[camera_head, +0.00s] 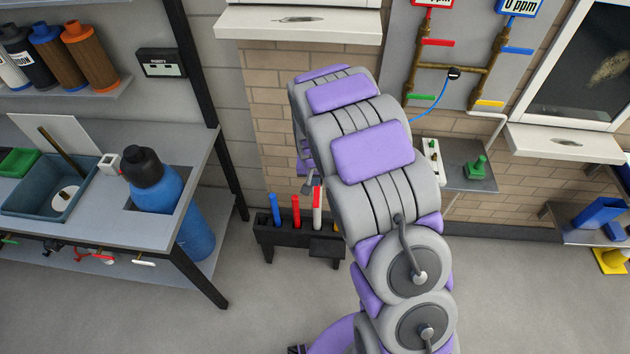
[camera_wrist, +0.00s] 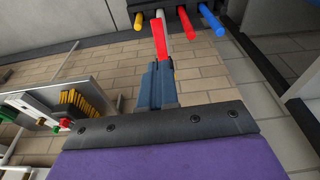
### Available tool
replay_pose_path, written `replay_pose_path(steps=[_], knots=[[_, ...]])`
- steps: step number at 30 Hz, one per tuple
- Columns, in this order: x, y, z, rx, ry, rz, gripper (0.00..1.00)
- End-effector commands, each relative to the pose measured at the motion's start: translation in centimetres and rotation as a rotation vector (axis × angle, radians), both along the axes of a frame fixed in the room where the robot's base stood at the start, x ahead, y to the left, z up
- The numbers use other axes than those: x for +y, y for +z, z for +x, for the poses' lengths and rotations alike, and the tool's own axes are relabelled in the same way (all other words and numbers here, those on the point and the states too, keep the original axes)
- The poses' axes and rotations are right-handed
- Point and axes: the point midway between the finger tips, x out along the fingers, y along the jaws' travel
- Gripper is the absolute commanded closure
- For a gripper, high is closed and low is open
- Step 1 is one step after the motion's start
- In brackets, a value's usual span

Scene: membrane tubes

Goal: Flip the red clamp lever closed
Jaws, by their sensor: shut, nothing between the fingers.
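A red, flat, tapered piece (camera_wrist: 158,38), which looks like the red clamp lever, shows just beyond my fingertips in the wrist view, in front of the white tube. Its base is hidden by my fingers, and I cannot tell whether they touch it. My gripper (camera_wrist: 157,66) points at it, its blue-grey fingers shut and empty. In the head view my arm covers much of the middle and my fingers are not clear.
A low black rack (camera_head: 290,234) holds a blue tube (camera_head: 275,209), a red tube (camera_head: 296,209) and a white tube (camera_head: 317,212). A bench (camera_head: 205,150) stands left, a small grey shelf (camera_head: 455,178) right. Pipes with coloured handles are on the wall. Open floor lies in front.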

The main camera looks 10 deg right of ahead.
Motion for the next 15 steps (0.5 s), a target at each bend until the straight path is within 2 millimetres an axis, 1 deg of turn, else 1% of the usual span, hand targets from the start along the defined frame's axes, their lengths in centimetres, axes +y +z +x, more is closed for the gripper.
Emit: replay_pose_path(steps=[1, 15], knots=[[0.0, -0.9, 0.1, 0.003, 0.000, 0.000, 1.00], [-0.6, -9.8, 1.6, 0.005, -0.001, 0.001, 1.00]])
